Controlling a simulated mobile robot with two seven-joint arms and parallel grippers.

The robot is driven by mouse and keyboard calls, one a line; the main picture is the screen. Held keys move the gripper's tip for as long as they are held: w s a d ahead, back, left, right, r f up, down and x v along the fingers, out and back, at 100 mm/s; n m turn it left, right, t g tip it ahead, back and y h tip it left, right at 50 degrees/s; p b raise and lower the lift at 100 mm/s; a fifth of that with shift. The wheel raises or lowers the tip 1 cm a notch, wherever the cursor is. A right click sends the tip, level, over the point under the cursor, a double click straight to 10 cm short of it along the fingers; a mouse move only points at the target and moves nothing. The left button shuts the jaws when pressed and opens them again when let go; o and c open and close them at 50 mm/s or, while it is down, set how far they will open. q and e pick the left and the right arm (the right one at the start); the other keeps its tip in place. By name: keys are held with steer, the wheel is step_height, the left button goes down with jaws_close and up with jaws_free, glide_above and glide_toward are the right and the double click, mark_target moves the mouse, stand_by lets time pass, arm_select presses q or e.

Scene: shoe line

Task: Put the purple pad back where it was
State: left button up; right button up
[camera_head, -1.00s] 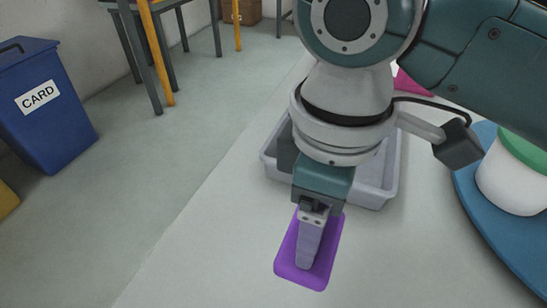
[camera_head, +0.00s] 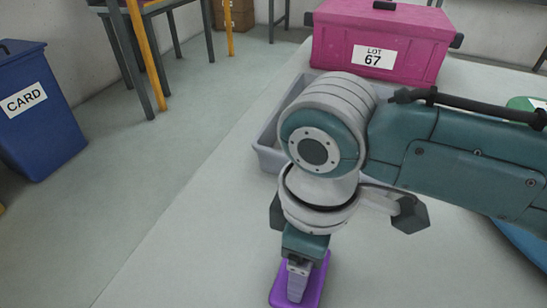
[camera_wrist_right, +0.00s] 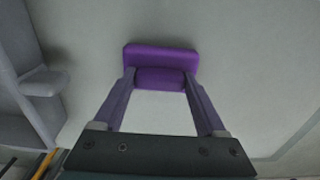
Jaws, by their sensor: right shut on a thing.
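The purple pad (camera_head: 317,284) is at the bottom of the head view, over the pale bench top (camera_head: 190,240), partly covered by my gripper. My right gripper (camera_head: 296,294) points down and is shut on the pad. In the right wrist view the pad (camera_wrist_right: 160,58) lies between the two fingertips, with a finger against it on each side. I cannot tell whether the pad touches the bench or hangs just above it. My left gripper is not in view.
A grey tray (camera_head: 267,158) stands behind my right arm, which hides much of it. A magenta box (camera_head: 425,65) labelled LOT 67 stands at the back. A blue CARD bin (camera_head: 45,130) is on the floor at left. The bench left of the gripper is clear.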

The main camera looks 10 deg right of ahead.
steer(key=shift+f, duration=0.15)
steer(key=o, duration=1.2)
steer(key=shift+o, duration=0.2)
step_height(320, 180, up, 12)
steer(key=p, duration=0.5)
steer(key=s+a+m+t+y, duration=0.1)
steer(key=s+a+m+y, duration=0.2)
steer(key=s, duration=0.2)
steer(key=s+d+m+t+h, duration=0.1)
steer(key=s+d+m, duration=0.2)
steer(key=d, duration=0.3)
steer(key=s+d+r+m+t+h, duration=0.1)
steer(key=s+d+m, duration=0.2)
steer(key=d, duration=0.3)
steer(key=shift+s+d+t+h, duration=0.2)
steer(key=shift+s+t+h, duration=0.15)
steer(key=shift+s, duration=0.25)
steer(key=shift+r+p, duration=0.2)
steer(key=shift+p, duration=0.1)
